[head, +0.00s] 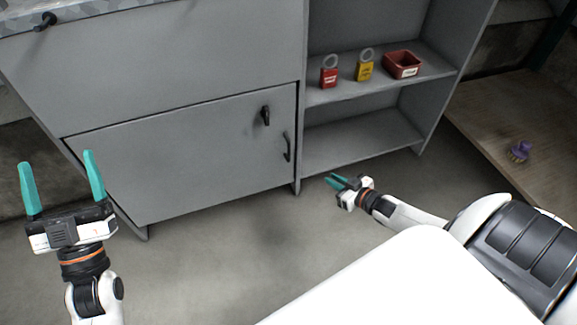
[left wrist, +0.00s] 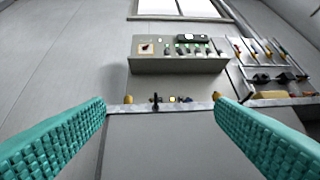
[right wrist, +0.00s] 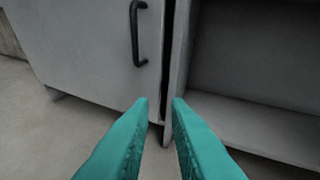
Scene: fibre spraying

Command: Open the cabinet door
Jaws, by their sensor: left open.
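The grey cabinet door (head: 190,160) is the lower left panel of the cabinet in the head view. It carries a black bar handle (head: 287,147) near its right edge and a black latch (head: 265,115) above it. In the right wrist view the handle (right wrist: 137,33) is ahead and left of the fingers, with a narrow dark gap beside the door's edge. My right gripper (head: 333,180) is open, empty and low in front of the cabinet, right of the handle and apart from it. My left gripper (head: 58,158) is open and empty, left of the door.
Open shelves right of the door hold a red padlock (head: 329,71), a yellow padlock (head: 365,65) and a red bin (head: 403,64). A purple object (head: 520,151) lies on a wooden surface (head: 490,120) at right. A control box (left wrist: 180,64) shows in the left wrist view. Floor in front is clear.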

